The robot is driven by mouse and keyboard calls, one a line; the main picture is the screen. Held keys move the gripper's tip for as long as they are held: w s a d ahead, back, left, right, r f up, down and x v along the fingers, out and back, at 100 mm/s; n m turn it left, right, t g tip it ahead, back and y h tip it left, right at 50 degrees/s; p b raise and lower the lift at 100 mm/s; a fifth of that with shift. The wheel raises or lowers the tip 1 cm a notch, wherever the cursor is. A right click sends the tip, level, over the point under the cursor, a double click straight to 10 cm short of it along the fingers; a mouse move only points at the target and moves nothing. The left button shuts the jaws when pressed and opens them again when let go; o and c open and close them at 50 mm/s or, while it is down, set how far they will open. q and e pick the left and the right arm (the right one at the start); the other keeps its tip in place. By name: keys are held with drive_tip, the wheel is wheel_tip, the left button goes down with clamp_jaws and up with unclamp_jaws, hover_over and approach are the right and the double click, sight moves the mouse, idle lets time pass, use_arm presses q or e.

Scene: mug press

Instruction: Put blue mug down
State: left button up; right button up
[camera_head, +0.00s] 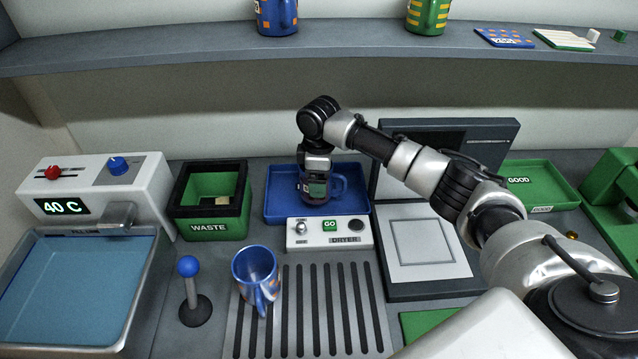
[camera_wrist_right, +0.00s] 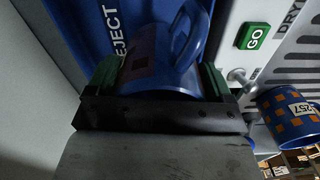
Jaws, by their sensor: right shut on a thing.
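A blue mug with brown-orange squares (camera_wrist_right: 165,70) is between the green fingers of my right gripper (camera_wrist_right: 160,80), which is shut on it. In the head view my right gripper (camera_head: 316,184) points down over the blue tray (camera_head: 279,209), and the mug's handle (camera_head: 340,184) shows on its right. The tray bears the word REJECT in the wrist view (camera_wrist_right: 112,30). The mug looks upright within the tray's outline. I cannot tell whether its base touches the tray floor. My left gripper is not in view.
A second blue mug (camera_head: 257,277) stands on the slotted dryer grate (camera_head: 335,310), below the dryer panel (camera_head: 328,234). The green waste bin (camera_head: 210,213) is left of the tray. The press (camera_head: 428,250) is to the right. A shelf (camera_head: 200,50) with mugs runs above.

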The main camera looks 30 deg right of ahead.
wheel_tip(320, 180, down, 2)
drive_tip(key=shift+f, duration=0.1)
drive_tip(key=shift+w+d+f+p, duration=0.1)
drive_tip(key=shift+f+p, duration=0.1)
drive_tip(key=shift+f, duration=0.15)
drive_tip(key=shift+w+f+p, duration=0.1)
drive_tip(key=shift+f+p, duration=0.05)
drive_tip(key=shift+f, duration=0.15)
drive_tip(key=shift+f, duration=0.1)
drive_tip(key=o, duration=1)
wheel_tip(320, 180, up, 8)
drive_tip(key=shift+f+b, duration=0.15)
drive_tip(key=shift+b, duration=0.4)
